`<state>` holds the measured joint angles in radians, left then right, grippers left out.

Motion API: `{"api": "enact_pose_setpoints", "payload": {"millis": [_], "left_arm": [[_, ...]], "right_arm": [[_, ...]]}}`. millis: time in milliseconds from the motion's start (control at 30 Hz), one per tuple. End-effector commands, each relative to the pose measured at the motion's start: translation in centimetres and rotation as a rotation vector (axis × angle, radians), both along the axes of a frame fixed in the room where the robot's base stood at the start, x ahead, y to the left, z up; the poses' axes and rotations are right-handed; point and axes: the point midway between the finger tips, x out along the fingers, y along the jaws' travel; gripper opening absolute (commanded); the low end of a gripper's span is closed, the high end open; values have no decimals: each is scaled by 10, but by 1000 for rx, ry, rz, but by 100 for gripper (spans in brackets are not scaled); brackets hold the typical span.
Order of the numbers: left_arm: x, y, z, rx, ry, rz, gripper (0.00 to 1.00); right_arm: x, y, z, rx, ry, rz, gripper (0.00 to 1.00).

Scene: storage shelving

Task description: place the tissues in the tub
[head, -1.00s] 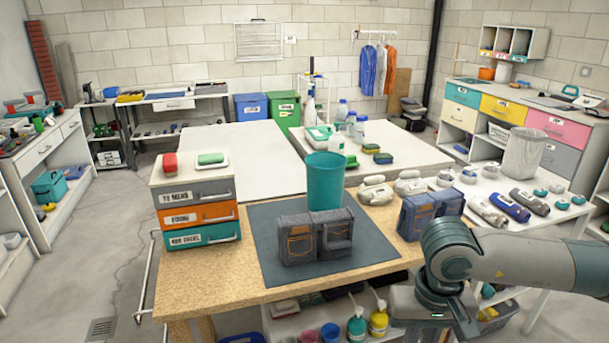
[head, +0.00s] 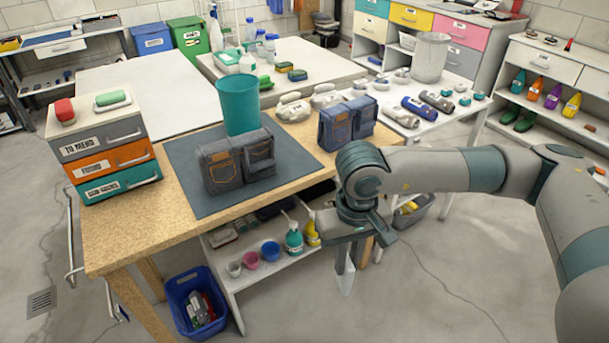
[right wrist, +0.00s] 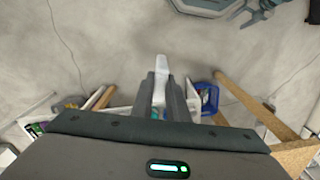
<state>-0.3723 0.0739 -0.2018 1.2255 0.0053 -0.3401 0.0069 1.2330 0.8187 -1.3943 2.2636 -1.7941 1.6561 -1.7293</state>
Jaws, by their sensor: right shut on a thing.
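My right gripper (head: 352,256) is shut on a thin white thing (head: 346,282), which looks like the tissues, and points down in front of the workbench. In the right wrist view the white thing (right wrist: 161,63) sticks out beyond the gripper's fingers (right wrist: 161,84); its print cannot be read. A blue tub (head: 176,310) stands on the floor at the bottom left of the head view, with several small items inside. It also shows in the right wrist view (right wrist: 213,98), right of the fingers. My left gripper is not in view.
The workbench (head: 120,240) carries a teal bucket (head: 238,106), denim pouches (head: 235,165) and a drawer stack (head: 105,145). A lower shelf (head: 225,270) holds cups and bottles. A grey crate (head: 410,212) stands behind my right arm. Floor in front is clear.

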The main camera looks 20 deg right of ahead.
Motion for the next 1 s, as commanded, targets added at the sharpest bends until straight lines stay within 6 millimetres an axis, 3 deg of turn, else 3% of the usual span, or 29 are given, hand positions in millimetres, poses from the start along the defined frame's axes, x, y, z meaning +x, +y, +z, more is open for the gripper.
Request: {"api": "enact_pose_setpoints", "payload": {"millis": [300, 500, 933, 1000], "left_arm": [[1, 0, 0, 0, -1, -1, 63], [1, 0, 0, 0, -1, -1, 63], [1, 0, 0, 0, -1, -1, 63], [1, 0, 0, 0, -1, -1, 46]], "right_arm": [[-21, 1, -76, 2, 7, 1, 0], [-33, 0, -108, -1, 5, -2, 0], [-37, -1, -119, -3, 0, -2, 0], [-37, -1, -119, -3, 0, -2, 0]]}}
